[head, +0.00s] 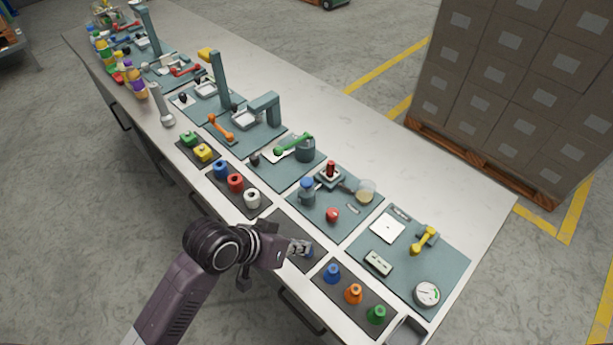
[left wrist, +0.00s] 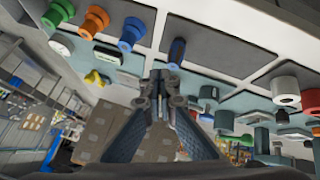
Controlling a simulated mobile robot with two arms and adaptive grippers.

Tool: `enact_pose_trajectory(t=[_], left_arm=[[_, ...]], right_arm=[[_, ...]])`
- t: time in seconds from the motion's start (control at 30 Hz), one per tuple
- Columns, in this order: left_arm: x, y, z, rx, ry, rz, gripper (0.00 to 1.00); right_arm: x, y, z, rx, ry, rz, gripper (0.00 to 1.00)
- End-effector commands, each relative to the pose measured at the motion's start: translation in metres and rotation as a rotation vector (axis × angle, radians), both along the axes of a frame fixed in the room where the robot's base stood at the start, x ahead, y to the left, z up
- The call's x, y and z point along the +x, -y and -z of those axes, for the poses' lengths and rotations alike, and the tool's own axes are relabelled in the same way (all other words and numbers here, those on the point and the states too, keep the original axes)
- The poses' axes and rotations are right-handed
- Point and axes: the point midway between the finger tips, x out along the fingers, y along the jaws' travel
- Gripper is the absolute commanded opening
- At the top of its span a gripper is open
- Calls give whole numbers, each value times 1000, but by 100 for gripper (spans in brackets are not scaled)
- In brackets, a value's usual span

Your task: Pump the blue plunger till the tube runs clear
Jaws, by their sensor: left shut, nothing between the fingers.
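Behind the pad, a teal station holds a blue-capped container (head: 307,190), a red-topped post (head: 330,172) and a clear cup with pale amber contents (head: 366,190). My right gripper is not in view.
Blue (head: 333,272), orange (head: 353,293) and green (head: 377,314) knobs stand on the pad at right. Blue, red (head: 235,183) and white cylinders stand on the pad at left. A yellow-handled valve (head: 424,240) and a gauge (head: 426,293) are at far right.

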Motion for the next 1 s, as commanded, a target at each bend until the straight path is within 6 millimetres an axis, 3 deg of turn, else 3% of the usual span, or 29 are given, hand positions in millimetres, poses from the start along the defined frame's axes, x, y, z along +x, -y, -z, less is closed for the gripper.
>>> enact_pose_trajectory(t=[0.13,0.3,0.47,0.7,0.8,1.0], left_arm=[[35,37,-19,-68,-1,95,0],[76,53,-35,-119,-36,127,0],[124,45,-55,-149,-76,84,0],[187,17,-90,-191,-105,-30,0],[200,10,-99,-202,-108,-60,0],[205,7,-103,-211,-111,-74,0]], right_arm=[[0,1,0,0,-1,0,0],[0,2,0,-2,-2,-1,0],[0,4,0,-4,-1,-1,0],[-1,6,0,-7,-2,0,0],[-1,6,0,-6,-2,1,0],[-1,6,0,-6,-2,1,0]])
